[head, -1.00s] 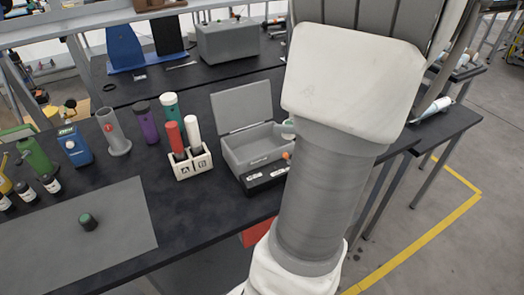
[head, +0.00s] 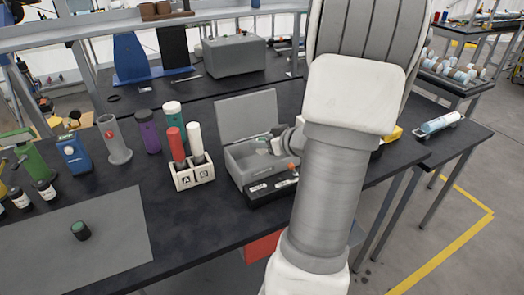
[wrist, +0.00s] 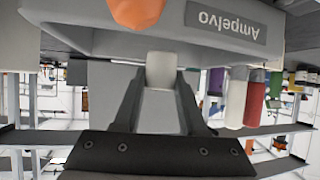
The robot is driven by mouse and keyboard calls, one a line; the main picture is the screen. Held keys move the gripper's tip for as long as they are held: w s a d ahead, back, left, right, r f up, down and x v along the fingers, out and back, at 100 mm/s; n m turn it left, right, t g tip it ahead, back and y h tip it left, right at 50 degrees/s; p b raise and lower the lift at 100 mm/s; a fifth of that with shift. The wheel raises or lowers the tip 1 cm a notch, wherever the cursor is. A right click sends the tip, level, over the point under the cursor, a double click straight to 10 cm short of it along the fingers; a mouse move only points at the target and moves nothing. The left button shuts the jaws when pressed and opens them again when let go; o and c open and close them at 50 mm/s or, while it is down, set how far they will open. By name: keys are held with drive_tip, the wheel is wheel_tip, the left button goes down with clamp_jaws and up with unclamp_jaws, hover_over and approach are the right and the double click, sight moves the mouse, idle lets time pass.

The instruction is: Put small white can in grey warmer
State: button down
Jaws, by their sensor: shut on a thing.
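The small white can (wrist: 160,72) shows between the fingertips of my gripper (wrist: 160,85) in the wrist view. My gripper is shut on it. The grey warmer (head: 238,166) stands on the dark table in the head view with its lid (head: 247,116) raised. The gripper end is at the warmer's right side, over or beside its opening, and my arm hides part of it. The warmer's labelled front (wrist: 225,22) fills the top of the wrist view, upside down. I cannot tell whether the can is inside the rim.
An orange knob (wrist: 136,10) sits on the warmer's front. Left of the warmer is a white holder (head: 192,176) with a red and a white tube. Purple and teal bottles stand behind it. A grey mat (head: 110,235) lies at the front left.

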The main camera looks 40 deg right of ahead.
sight(266, 151)
wheel_tip(266, 151, down, 2)
drive_tip(key=shift+f, duration=0.1)
drive_tip(key=shift+f+b, duration=0.4)
drive_tip(key=shift+f, duration=0.2)
drive_tip(key=shift+c, duration=2.3)
unclamp_jaws()
drive_tip(key=shift+r, duration=0.1)
drive_tip(key=shift+r, duration=0.25)
drive_tip(key=shift+r+p, duration=0.4)
drive_tip(key=shift+r, duration=0.2)
drive_tip(key=p+v, duration=0.3)
drive_tip(key=v, duration=0.8)
drive_tip(key=shift+s, duration=0.5)
